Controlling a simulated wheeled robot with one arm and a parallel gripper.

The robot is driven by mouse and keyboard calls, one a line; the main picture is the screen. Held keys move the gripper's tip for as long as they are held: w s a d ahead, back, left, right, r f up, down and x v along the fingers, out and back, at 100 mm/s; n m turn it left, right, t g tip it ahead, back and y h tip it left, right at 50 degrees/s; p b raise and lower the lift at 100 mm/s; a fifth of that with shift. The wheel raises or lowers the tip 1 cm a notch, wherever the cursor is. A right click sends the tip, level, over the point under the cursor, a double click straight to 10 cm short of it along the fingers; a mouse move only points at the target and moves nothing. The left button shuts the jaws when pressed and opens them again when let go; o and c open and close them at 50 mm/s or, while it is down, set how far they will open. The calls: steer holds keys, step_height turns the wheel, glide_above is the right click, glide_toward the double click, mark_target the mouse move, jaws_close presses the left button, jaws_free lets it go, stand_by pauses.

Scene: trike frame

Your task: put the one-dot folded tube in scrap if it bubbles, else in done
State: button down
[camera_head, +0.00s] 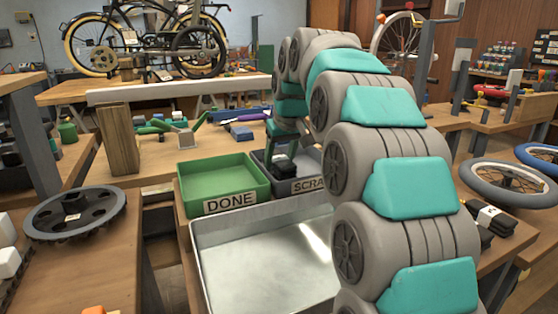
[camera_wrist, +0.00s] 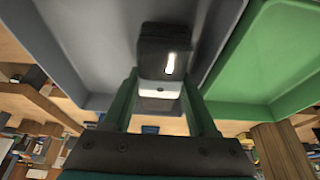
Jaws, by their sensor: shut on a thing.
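My gripper (camera_head: 282,150) is shut on a black folded tube (camera_head: 287,161) at the grey SCRAP tray (camera_head: 306,186). In the wrist view, the tube (camera_wrist: 165,45) sits between the fingers of my gripper (camera_wrist: 160,98), with a white band (camera_wrist: 160,90) bearing one small dark dot. The grey tray (camera_wrist: 75,50) lies behind the tube there. I cannot tell whether the tube touches the tray floor. The green DONE tray (camera_head: 230,202) stands to the left of SCRAP and looks empty. My arm hides part of the SCRAP tray and its label.
A wide metal basin (camera_head: 205,264) stands in front of both trays; no bubbles show in its visible part. Another black folded piece with a white band (camera_head: 489,222) lies to the right of my arm. A wooden post (camera_head: 118,140) stands left of DONE.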

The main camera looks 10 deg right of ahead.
steer(key=shift+f+b, duration=0.3)
steer(key=shift+f, duration=0.3)
steer(key=shift+c, duration=0.6)
jaws_free()
